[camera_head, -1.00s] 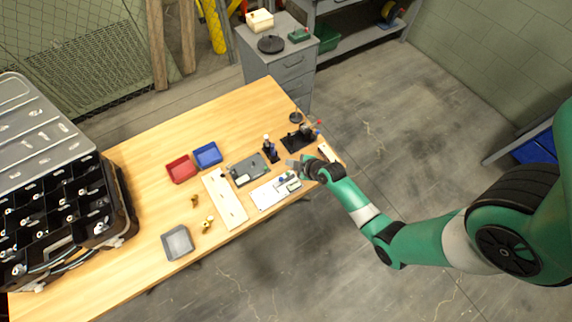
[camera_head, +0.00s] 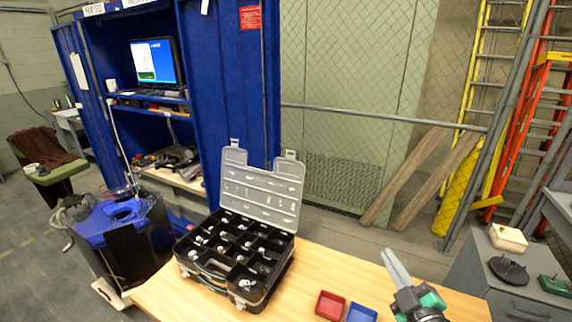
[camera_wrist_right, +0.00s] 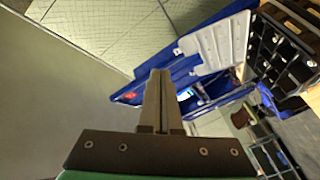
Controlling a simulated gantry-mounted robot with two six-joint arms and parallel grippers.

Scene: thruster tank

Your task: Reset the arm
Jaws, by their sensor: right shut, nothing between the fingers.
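My right gripper (camera_head: 396,270) shows at the bottom right of the head view, raised in front of the wooden table (camera_head: 340,264). Its two grey fingers are together and point up and left, with nothing between them. In the right wrist view the shut fingers (camera_wrist_right: 157,98) stand in the middle, with open space beyond them. My left gripper is in neither view.
An open black organizer case (camera_head: 240,262) stands on the table's left part. A red bin (camera_head: 330,305) and a blue bin (camera_head: 361,313) sit near the right gripper. A blue cabinet (camera_head: 230,100) rises behind. A grey drawer cabinet (camera_head: 510,285) stands at right.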

